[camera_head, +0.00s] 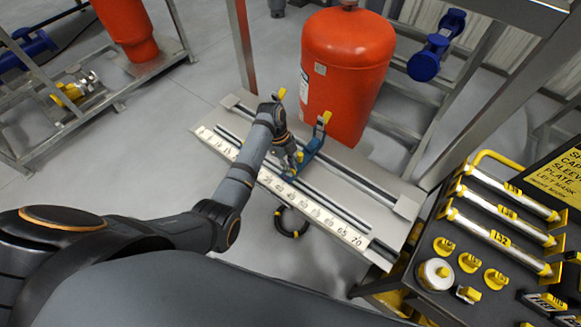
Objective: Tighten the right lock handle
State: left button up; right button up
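A blue clamp carriage (311,151) sits on the scale rail beside the foot of the red tank. A yellow lock handle (325,118) stands up at its upper right end. Another yellow handle (279,95) shows further left, just above my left wrist. My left gripper (292,160) is down at the rail, at the left, lower end of the blue carriage, with a small yellow part close to it. The fingers are small and partly hidden, so I cannot tell whether they are open or touching anything. My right gripper is out of view.
The red tank (346,66) stands on the bench plate behind the rail. A numbered scale strip (325,215) runs along the front edge. A black ring (291,222) lies below it. A dark tool cart (428,246) with silver cylinders is at the right. Grey floor lies open at left.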

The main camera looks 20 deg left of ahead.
pick_arm(q)
grip_shut()
jog(key=shift+r+n+p, duration=0.1)
jog(key=shift+n+p, duration=0.3)
jog(key=shift+p, duration=0.15)
jog(key=shift+n+t+p, duration=0.4)
jog(key=shift+n+p, duration=0.65)
jog(key=shift+n, duration=0.35)
